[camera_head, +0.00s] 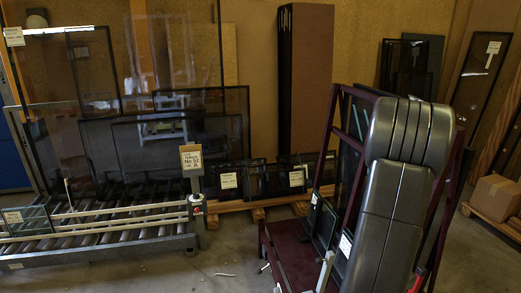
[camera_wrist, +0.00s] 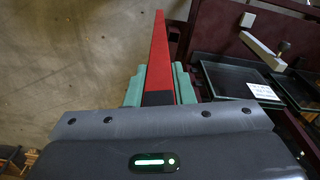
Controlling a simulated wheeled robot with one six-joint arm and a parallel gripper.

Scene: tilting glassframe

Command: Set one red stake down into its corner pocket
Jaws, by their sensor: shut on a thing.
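My gripper (camera_wrist: 158,86) is shut on a red stake (camera_wrist: 160,55) between its two green finger pads in the wrist view. The stake runs away from the jaws, with its far end over bare floor, left of the dark-red frame (camera_wrist: 228,48). I cannot tell whether it touches the frame. In the head view the frame (camera_head: 345,95) stands at the right, largely behind my grey arm. A small red piece (camera_head: 418,281) shows low beside the arm; I cannot tell if it is the stake. No corner pocket can be made out clearly.
Dark panels (camera_wrist: 225,80) with a white label lie against the frame, near a pale lever (camera_wrist: 248,50). A roller conveyor (camera_head: 100,235) is at the left, and a cardboard box (camera_head: 494,197) sits on a pallet at the right. Floor between conveyor and frame is mostly clear.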

